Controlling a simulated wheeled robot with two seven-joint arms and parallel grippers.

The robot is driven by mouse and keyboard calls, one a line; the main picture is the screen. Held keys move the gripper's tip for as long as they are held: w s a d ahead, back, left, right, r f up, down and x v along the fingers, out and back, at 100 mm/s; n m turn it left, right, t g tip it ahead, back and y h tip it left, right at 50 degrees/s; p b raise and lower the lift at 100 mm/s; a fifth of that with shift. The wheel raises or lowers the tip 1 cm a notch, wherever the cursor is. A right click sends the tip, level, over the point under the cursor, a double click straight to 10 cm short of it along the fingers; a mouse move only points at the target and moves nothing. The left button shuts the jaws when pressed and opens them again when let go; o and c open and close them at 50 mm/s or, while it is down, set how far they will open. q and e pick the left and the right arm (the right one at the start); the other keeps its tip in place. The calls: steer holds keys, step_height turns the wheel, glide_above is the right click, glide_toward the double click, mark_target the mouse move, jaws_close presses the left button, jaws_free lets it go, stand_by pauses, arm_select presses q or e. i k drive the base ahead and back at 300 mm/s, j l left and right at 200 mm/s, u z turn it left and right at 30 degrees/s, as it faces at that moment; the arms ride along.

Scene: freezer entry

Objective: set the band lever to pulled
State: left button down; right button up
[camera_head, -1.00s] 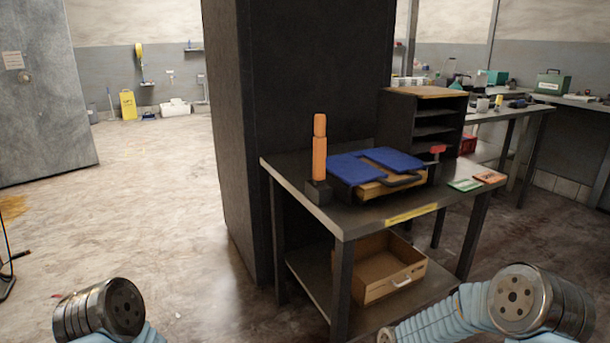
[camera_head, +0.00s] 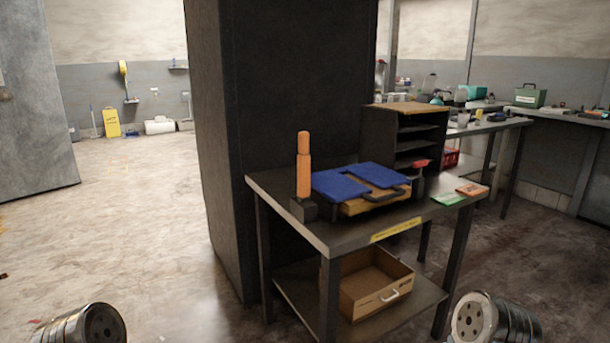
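An orange upright handle (camera_head: 303,165), which looks like the band lever, stands on a small dark base (camera_head: 303,209) at the left end of the dark table (camera_head: 335,238). It stands just left of a device with a blue top (camera_head: 352,181), a wooden body and a dark handle. Metal round ends of my arms show at the bottom left and bottom right, well short of the table. No gripper fingers show, so neither gripper is in view. Nothing touches the lever.
A dark pillar (camera_head: 285,100) rises behind the table's left side. A small red-topped part (camera_head: 420,163), green and orange cards (camera_head: 449,199), and a shelf unit (camera_head: 400,140) are to the right. A cardboard box (camera_head: 373,283) sits on the lower shelf. Floor at left is open.

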mark_target(303, 159)
steer(key=l+u, duration=0.1)
steer(key=u, duration=0.75)
steer(key=k+l+u, duration=0.1)
steer(key=l+u, duration=0.25)
steer(key=k+l+u, duration=0.1)
steer(key=l+u, duration=0.3)
steer(key=k+l+u, duration=0.2)
steer(key=u, duration=0.15)
steer(key=k+l+u, duration=0.1)
steer(key=k+l, duration=0.25)
steer(key=k+l+u, duration=0.1)
steer(key=k+l, duration=0.25)
steer(key=l, duration=0.2)
